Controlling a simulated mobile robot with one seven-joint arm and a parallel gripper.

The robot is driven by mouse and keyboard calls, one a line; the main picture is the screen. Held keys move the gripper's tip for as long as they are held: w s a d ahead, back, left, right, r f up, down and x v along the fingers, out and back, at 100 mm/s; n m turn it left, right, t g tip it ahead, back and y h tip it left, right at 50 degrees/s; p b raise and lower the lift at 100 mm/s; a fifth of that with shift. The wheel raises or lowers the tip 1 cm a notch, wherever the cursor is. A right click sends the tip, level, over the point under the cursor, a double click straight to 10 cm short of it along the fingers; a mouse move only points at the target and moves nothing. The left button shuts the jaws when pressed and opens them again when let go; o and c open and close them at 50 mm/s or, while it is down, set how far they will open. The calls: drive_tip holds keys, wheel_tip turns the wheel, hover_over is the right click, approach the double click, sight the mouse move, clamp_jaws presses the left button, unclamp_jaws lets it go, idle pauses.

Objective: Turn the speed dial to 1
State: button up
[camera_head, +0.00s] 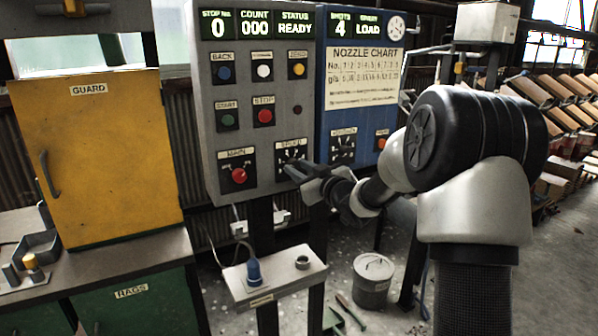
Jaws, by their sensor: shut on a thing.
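The speed dial (291,151) is on the lower right of the grey control panel (262,82), under a plate marked SPEED. My gripper (292,171) reaches in from the right, with its fingertips at the dial's lower edge, shut on the dial's knob. The fingers hide most of the knob, and I cannot read which number it points to. The panel's displays read STOP No. 0, COUNT 000 and STATUS READY.
The red MAIN switch (239,175) sits left of the dial. A blue panel (360,100) with a nozzle chart adjoins on the right. A yellow GUARD cabinet (97,155) stands left. Below are a small stand (275,283) and a grey bucket (373,280).

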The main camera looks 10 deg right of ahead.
drive_tip(key=o, duration=1.1)
drive_tip(key=shift+c, duration=0.2)
drive_tip(key=p+v, duration=0.2)
drive_tip(key=v, duration=1.5)
drive_tip(key=shift+s, duration=0.2)
drive_tip(key=shift+d, duration=0.15)
